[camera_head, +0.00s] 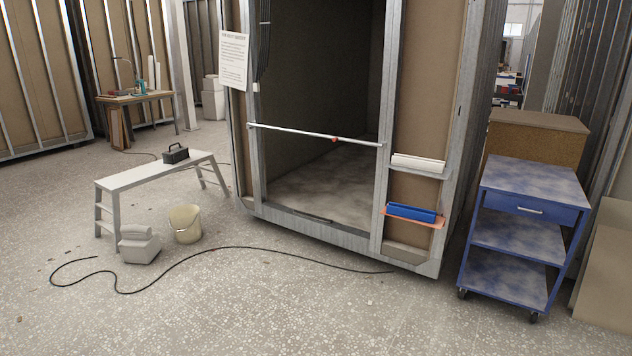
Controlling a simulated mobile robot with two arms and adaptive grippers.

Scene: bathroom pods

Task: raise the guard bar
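The guard bar (300,132) is a thin white bar lying across the open doorway of the pod. It runs nearly level between the left and right metal door posts, at a low to middle height of the opening. A small red piece (334,139) sits near its middle. Both ends meet the posts, but the fixings are too small to make out. Neither of my grippers shows in the head view.
A black cable (230,250) winds over the floor before the pod. A white bench (150,172), a bucket (185,224) and a white container (139,246) stand left. A blue cart (522,235) stands right. The floor directly before the doorway is mostly clear.

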